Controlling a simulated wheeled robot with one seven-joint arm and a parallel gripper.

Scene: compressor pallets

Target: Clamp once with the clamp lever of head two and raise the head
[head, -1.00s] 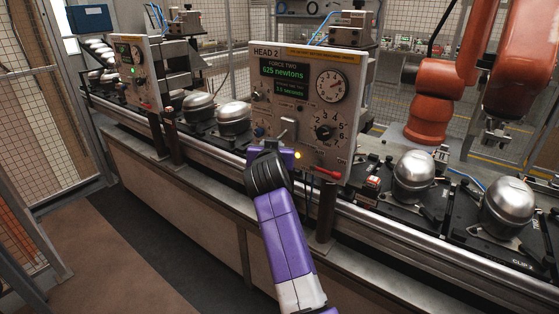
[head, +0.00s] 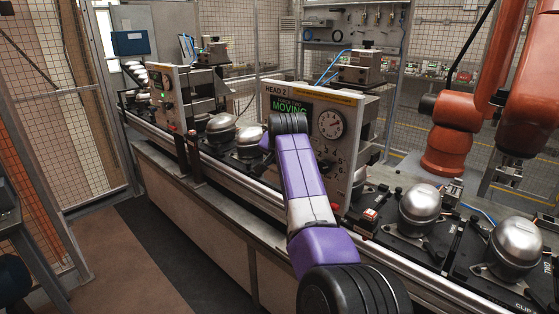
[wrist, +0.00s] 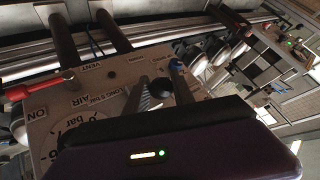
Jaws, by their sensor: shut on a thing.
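The head two panel (head: 352,108) stands upright over the line, with a green screen (head: 289,108) reading "MOVING" and a round dial (head: 331,124). My arm crosses in front of its lower left, so the clamp lever is hidden in the head view. In the wrist view the panel (wrist: 85,105) appears upside down. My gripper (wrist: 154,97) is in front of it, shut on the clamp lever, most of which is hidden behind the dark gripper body.
A red handle (wrist: 30,91) sticks out near the "ON" label. Silver compressors (head: 419,204) stand on black pallets along the conveyor. An orange robot arm (head: 452,115) is at the right. Another head panel (head: 168,97) stands further left. The floor aisle (head: 135,250) is clear.

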